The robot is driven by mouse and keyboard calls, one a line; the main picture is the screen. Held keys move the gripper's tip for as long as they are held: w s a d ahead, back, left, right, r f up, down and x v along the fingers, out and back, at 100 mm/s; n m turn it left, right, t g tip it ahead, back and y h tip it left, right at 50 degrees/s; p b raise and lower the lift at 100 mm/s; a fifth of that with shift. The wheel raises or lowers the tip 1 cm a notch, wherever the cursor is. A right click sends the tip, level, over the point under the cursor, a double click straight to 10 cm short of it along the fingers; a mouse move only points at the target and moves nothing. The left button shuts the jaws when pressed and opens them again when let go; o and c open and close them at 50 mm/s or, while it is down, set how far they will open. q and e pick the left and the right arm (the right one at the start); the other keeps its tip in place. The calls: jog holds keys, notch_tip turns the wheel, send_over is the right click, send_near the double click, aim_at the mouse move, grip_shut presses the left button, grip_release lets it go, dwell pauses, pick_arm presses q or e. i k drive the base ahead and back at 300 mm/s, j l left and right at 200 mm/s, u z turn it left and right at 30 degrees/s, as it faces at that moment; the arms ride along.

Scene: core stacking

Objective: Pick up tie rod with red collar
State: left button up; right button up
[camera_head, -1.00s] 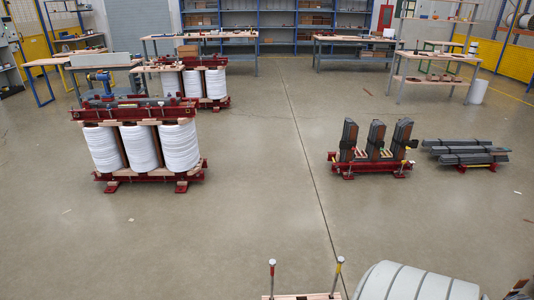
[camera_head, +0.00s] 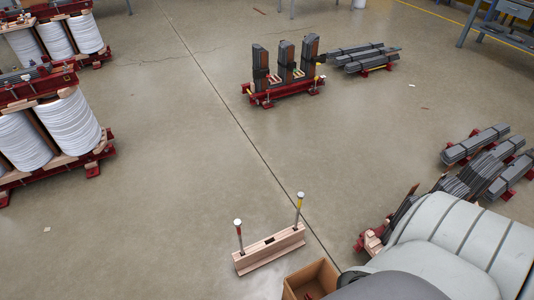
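The tie rod with a small reddish collar (camera_head: 239,234) stands upright with a slight tilt at the left end of a wooden block stand (camera_head: 270,250). It has a pale round head. A second tie rod with a yellow collar (camera_head: 299,207) stands at the right end of the same stand. The lower ends of both rods are hidden in the stand. Neither of my grippers is in view; only a large pale part of my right arm fills the lower right corner.
An open cardboard box (camera_head: 311,281) stands just right of the stand. A core with three dark legs (camera_head: 285,91) is further back. Stacked dark laminations (camera_head: 473,146) lie at the right. Wound coils (camera_head: 65,125) stand at the left. The middle floor is clear.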

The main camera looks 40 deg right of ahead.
aim_at(237, 222)
jog(key=i+j+z, duration=0.15)
jog(key=i+z, duration=0.15)
jog(key=z, duration=0.15)
jog(key=i+j+z, duration=0.3)
jog(key=z, duration=0.2)
jog(key=i+j+z, duration=0.2)
jog(key=j+z, duration=0.25)
jog(key=l, duration=0.1)
